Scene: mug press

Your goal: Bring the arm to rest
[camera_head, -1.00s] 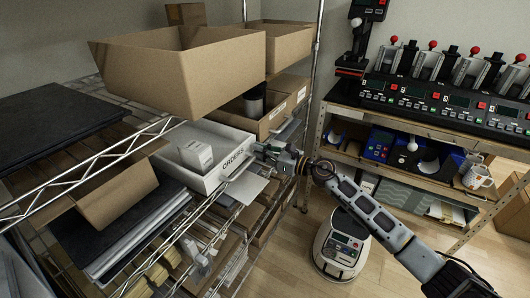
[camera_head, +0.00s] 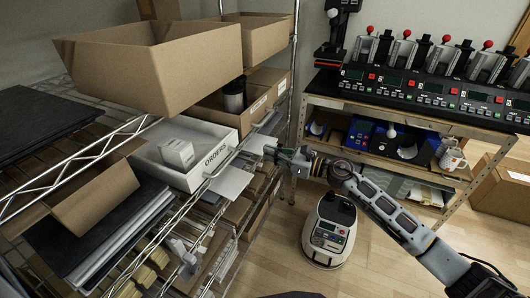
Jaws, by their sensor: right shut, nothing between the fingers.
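My right arm (camera_head: 395,215) reaches in from the lower right. My right gripper (camera_head: 270,150) is at its far end, shut and empty, just right of the white ORDERS tray (camera_head: 215,160) on the wire shelf. A gap shows between the fingertips and the tray's front. A small white box (camera_head: 177,153) is in the tray. A white card (camera_head: 233,182) sticks out in front of the tray, below and left of the gripper. My left gripper is not in view.
Open cardboard boxes (camera_head: 150,85) stand on the wire shelving at left. At right is a workbench with several mug presses (camera_head: 410,50) and a mug (camera_head: 452,158) on its lower shelf. A round white machine (camera_head: 329,230) stands on the floor under my arm.

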